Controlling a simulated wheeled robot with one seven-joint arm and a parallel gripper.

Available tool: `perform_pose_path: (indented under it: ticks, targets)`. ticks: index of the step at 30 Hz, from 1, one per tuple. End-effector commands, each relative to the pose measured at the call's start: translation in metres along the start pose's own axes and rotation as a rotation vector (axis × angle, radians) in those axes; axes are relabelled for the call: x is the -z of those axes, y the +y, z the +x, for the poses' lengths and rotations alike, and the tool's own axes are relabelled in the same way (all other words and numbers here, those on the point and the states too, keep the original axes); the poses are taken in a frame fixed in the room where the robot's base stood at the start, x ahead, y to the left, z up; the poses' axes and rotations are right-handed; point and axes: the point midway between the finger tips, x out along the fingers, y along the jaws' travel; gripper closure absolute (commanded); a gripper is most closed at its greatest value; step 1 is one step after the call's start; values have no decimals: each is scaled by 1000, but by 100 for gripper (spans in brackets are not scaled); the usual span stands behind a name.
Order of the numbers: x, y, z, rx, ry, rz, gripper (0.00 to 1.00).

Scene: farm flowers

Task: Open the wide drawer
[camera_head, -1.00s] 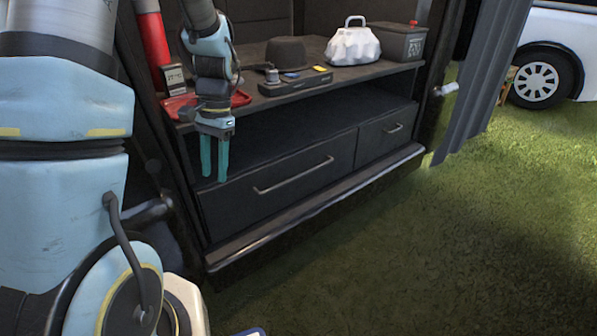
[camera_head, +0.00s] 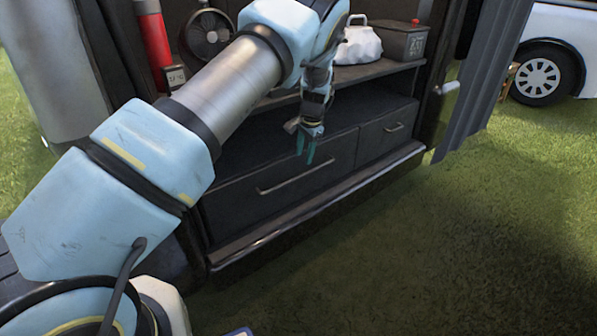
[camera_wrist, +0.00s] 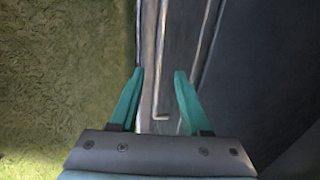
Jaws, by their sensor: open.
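The wide drawer (camera_head: 228,200) is the left, longer dark drawer under the shelf, and it is closed. Its long thin bar handle (camera_head: 290,179) runs along its front; in the wrist view the handle (camera_wrist: 160,60) shows as a vertical bar with a bent end, between the fingers. My gripper (camera_head: 306,157) is open with teal fingers. In the head view it hangs in front of the upper right part of the drawer, above the handle. In the wrist view the fingers (camera_wrist: 158,73) are on either side of the handle's line; I cannot tell any contact.
A narrower closed drawer (camera_head: 387,130) is to the right. A sill (camera_head: 330,198) runs below both drawers. Grass (camera_head: 450,230) in front is open.

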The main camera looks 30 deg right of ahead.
Motion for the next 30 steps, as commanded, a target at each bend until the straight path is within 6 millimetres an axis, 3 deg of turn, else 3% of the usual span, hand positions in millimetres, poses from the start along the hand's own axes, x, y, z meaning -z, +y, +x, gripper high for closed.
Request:
perform_pose_path:
  ticks: [6,13,26,30]
  targets:
    - [-1,0,44,0,-3,0,53]
    - [-1,0,76,-1,-2,-2,53]
    - [-1,0,86,-1,-1,-2,53]
    - [-1,0,86,-1,-1,-2,66]
